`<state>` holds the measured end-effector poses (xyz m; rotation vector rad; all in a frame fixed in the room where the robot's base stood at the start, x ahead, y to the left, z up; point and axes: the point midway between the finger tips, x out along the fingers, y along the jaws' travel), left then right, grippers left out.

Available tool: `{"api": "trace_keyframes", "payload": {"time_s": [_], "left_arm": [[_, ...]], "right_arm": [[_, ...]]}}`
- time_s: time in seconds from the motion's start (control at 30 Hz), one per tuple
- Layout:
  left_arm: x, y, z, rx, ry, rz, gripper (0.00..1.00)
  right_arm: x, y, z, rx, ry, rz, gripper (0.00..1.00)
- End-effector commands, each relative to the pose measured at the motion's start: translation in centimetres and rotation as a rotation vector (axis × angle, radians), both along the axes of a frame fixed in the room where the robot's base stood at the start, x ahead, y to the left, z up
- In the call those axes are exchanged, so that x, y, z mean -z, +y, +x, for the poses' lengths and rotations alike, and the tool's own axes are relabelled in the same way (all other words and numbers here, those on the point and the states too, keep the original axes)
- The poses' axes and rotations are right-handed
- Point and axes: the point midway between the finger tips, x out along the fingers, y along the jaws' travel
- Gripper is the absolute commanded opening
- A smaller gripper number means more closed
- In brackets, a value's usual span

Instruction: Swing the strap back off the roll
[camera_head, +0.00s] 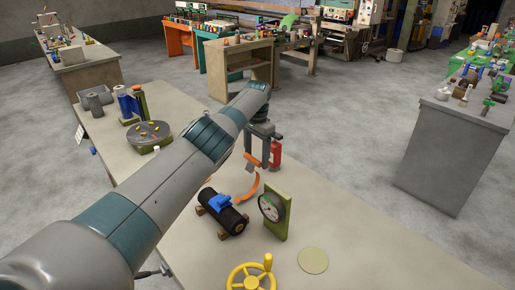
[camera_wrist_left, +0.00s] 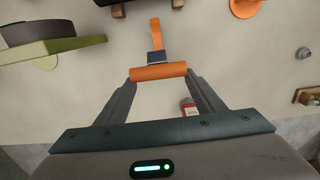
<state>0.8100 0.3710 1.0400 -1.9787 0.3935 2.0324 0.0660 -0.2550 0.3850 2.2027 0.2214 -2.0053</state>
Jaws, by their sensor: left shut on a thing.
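The roll (camera_head: 236,218) is a black cylinder lying on wooden supports on the table, with a blue piece (camera_head: 220,202) on top. The orange strap (camera_head: 248,190) curves up from beside the roll's far right side to my left gripper (camera_head: 257,160). It does not appear to lie across the roll. My left gripper's fingers (camera_wrist_left: 158,78) are shut on the strap's orange bar-shaped handle (camera_wrist_left: 158,72), held above the table. My right gripper is not in view.
A green-framed gauge (camera_head: 271,207) stands right of the roll. A red extinguisher-like bottle (camera_head: 275,152) is beside my gripper. A yellow handwheel (camera_head: 250,278) and a pale disc (camera_head: 313,260) are at the front. The table (camera_head: 350,235) is clear to the right.

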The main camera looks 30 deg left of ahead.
Motion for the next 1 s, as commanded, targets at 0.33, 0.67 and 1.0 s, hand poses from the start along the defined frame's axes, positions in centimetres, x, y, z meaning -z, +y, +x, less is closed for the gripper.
{"api": "trace_keyframes", "payload": {"time_s": [0.33,0.67,1.0], "left_arm": [[0.36,-0.33,-0.02,0.004,0.002,0.005,0.22],[0.29,-0.31,-0.04,0.004,0.003,0.004,0.81],[-0.36,-0.22,-0.08,0.002,0.004,0.005,0.81]], "right_arm": [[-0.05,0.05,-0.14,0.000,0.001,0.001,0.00],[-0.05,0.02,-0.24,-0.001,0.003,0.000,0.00],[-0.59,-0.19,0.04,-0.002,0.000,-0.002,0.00]]}}
